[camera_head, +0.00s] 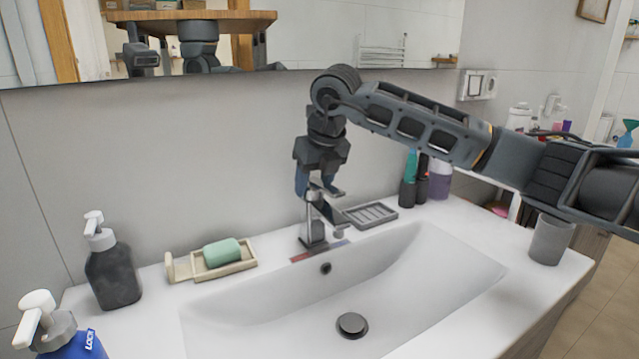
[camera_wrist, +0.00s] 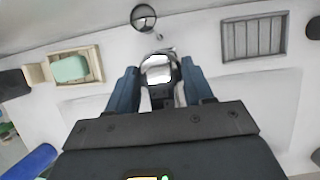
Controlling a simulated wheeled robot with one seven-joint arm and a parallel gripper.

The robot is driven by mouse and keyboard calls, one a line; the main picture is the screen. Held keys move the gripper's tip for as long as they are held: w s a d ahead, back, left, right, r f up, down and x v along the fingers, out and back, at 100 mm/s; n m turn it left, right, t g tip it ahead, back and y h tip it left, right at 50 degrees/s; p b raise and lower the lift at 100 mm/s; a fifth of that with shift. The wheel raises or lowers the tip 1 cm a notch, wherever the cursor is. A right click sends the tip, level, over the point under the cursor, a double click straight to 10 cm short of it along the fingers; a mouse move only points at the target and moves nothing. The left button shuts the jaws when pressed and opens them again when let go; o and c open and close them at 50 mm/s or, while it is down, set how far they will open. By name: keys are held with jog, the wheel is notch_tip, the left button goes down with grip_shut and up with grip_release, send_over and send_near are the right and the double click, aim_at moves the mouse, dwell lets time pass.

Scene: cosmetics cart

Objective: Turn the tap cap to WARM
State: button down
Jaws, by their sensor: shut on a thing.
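The tap (camera_head: 312,228) is a grey metal faucet standing at the back edge of the white sink (camera_head: 440,245). Its cap (camera_head: 327,188) is on top, and in the wrist view the shiny cap (camera_wrist: 158,72) sits between my two blue fingers. My gripper (camera_head: 312,186) comes down from above and is shut on the cap; it also shows in the wrist view (camera_wrist: 160,80). A red and blue strip (camera_head: 303,256) lies at the tap's base, partly hidden by it. I cannot read any WARM mark or tell the cap's exact angle.
A soap dish (camera_head: 240,267) with green soap (camera_head: 222,252) and a dark pump bottle (camera_head: 113,275) stand left of the tap. A grey slatted tray (camera_head: 370,215) and several bottles are to the right. A grey cup (camera_head: 551,240) is at the counter's right end.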

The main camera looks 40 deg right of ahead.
jog(key=shift+w+d+r, duration=0.1)
jog(key=shift+r, duration=0.05)
jog(key=c, duration=0.9)
grip_release()
jog(key=o, duration=0.5)
jog(key=shift+c, duration=0.2)
jog(key=shift+b+v, duration=0.45)
jog(key=shift+v, duration=3.4)
